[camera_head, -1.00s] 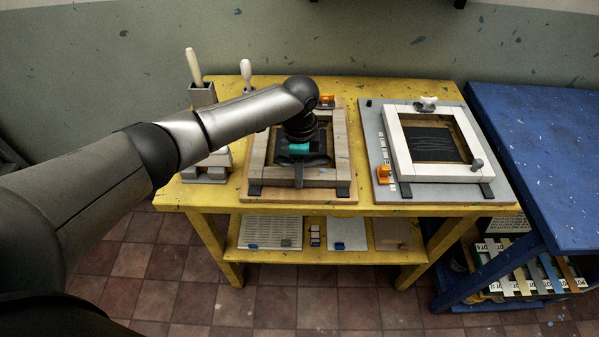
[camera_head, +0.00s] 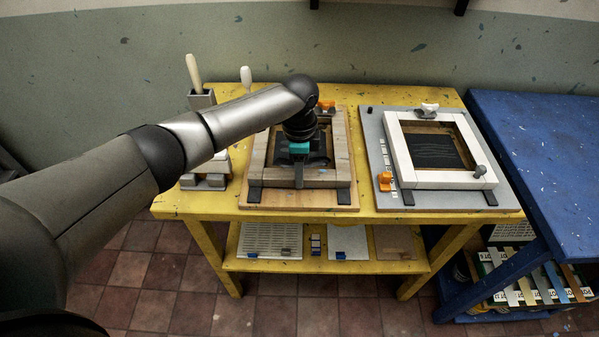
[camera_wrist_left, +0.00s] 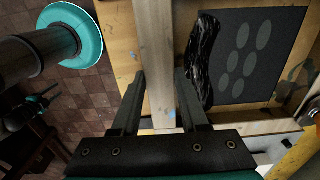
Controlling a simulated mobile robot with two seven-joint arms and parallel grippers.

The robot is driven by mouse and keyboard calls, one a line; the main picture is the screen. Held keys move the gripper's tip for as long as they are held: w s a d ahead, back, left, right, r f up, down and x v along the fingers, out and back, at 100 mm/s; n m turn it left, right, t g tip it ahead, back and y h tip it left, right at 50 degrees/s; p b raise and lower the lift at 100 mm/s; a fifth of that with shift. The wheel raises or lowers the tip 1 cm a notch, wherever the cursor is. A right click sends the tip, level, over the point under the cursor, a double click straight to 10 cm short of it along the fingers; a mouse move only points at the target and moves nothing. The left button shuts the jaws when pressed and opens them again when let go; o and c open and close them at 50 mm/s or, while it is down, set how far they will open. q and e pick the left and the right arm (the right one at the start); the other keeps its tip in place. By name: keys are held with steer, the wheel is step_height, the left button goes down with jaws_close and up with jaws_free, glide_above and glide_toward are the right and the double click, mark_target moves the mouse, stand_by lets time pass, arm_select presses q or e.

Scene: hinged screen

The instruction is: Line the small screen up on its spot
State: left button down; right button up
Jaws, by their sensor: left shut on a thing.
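The small screen (camera_head: 341,150), a pale wooden frame with a dark middle, lies over a wooden board (camera_head: 352,202) on the left half of the yellow table. My left gripper (camera_head: 299,180) reaches down over its near bar, its fingers mostly hidden by my wrist in the head view. In the left wrist view the two fingers (camera_wrist_left: 157,85) straddle the frame bar (camera_wrist_left: 155,40), one on each side, shut on it. A dark panel with grey ovals (camera_wrist_left: 240,85) and a glossy black strip (camera_wrist_left: 203,60) show beside the bar.
A white-framed screen (camera_head: 397,150) with an orange clip (camera_head: 385,181) sits on a grey board to the right. Holders with handled tools (camera_head: 195,75) stand at the table's back left. A blue table (camera_head: 540,150) adjoins on the right. A lower shelf (camera_head: 345,265) holds small items.

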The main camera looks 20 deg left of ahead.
stand_by(0.3)
arm_select(q)
steer(key=shift+c, duration=1.8)
jaws_free()
steer(key=shift+c, duration=0.4)
steer(key=shift+r, duration=0.1)
step_height(320, 180, up, 7)
steer(key=p, duration=0.8)
